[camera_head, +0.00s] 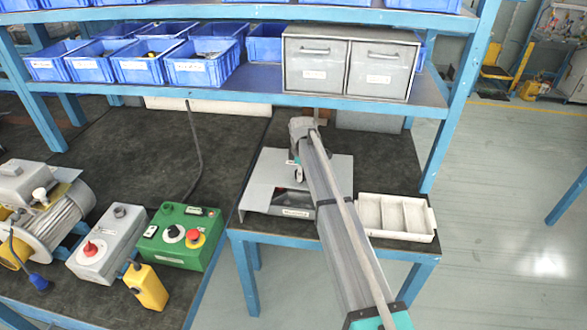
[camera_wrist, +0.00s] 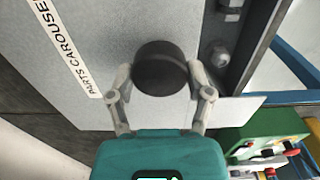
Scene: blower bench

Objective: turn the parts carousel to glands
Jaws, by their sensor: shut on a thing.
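The parts carousel (camera_head: 264,178) is a grey metal housing on the small side table, with a labelled dark opening low at its front. My arm covers part of it in the head view. In the wrist view its grey plate (camera_wrist: 85,95) carries a strip reading "PARTS CAROUSEL". A round black knob (camera_wrist: 160,68) stands out from that plate. My gripper (camera_wrist: 161,76) is shut on the knob, one finger on each side. Another label sits at the top right of the plate, too angled to read, above a small metal fitting (camera_wrist: 220,55). The position of "glands" cannot be read.
A white divided tray (camera_head: 432,232) stands right of the carousel. A green control box (camera_head: 160,250), a grey box with a red knob (camera_head: 118,232) and a yellow pendant (camera_head: 146,286) lie to the left. Blue bins and grey drawers (camera_head: 313,75) fill the shelf above.

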